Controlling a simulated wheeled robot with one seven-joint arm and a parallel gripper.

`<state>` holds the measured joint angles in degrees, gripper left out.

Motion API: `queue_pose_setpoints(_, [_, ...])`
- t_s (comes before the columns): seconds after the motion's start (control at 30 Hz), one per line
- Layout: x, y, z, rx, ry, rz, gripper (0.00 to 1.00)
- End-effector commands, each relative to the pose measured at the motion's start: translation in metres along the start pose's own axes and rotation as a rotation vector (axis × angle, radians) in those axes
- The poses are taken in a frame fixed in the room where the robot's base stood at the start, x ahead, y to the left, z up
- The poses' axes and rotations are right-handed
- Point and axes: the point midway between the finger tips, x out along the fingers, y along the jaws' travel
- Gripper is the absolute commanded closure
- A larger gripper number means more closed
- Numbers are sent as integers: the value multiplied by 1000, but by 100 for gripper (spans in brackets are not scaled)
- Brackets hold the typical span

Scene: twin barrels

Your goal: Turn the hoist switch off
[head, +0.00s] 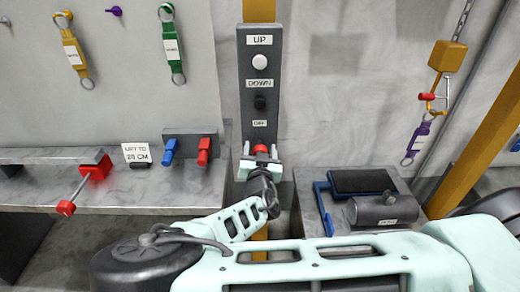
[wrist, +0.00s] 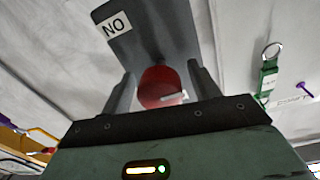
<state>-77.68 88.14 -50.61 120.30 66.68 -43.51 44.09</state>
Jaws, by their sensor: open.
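The hoist control box (head: 244,95) is a dark grey upright panel on a post. It carries a white UP button (head: 262,62), a black DOWN button (head: 260,102) and an OFF label (head: 260,123). Below OFF is the red switch knob (head: 261,148), partly covered by my gripper (head: 260,162). In the wrist view the red knob (wrist: 158,84) lies between the two fingers of my gripper (wrist: 162,78), which are apart on either side of it. A pale mark shows on the knob. A white label reading like "NO" or upside-down "ON" (wrist: 112,27) is on the panel.
A bench (head: 180,190) at left bears a red-handled clamp (head: 97,170), a card and blue and red handles. A small table at right holds a dark tray (head: 362,182) and a grey cylinder (head: 378,209). A chain with a yellow block (head: 447,57) hangs at right.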

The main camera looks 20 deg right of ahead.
Motion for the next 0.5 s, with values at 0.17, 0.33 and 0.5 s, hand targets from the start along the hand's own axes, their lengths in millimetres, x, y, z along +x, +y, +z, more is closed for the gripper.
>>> queue_pose_setpoints(0.17, [0, 0, 0, 0, 0, 0, 39])
queue_pose_setpoints(0.33, [0, 0, 0, 1, 0, 0, 72])
queue_pose_setpoints(0.5, [0, 0, 0, 0, 0, 1, 83])
